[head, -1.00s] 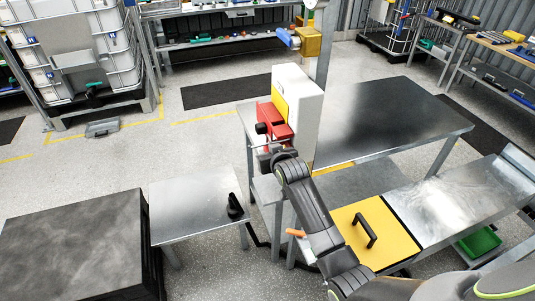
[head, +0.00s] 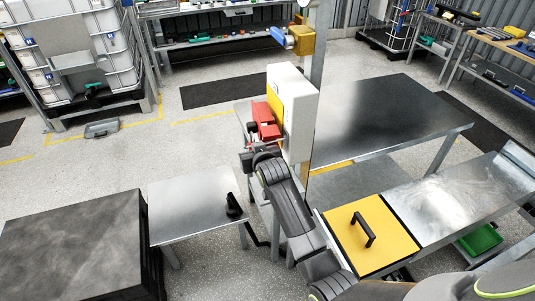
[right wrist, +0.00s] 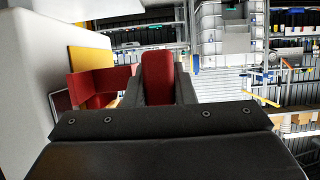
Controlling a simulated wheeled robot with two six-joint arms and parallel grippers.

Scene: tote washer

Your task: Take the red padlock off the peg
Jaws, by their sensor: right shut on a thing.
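My right gripper (head: 247,158) is beside the white box on the post, just below and left of its red parts. In the right wrist view its dark fingers (right wrist: 158,92) are shut on a red block, the red padlock (right wrist: 158,72). In the head view I cannot make out the padlock apart from the gripper and the red parts. A red bracket (right wrist: 101,83) stands left of the fingers in the wrist view, in front of a yellow panel (right wrist: 90,57). The peg is not clearly visible, so I cannot tell whether the padlock still touches it.
A low metal table (head: 190,205) with a small black object (head: 234,206) is at lower left. A yellow lid (head: 345,240) with a black handle lies at lower right.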

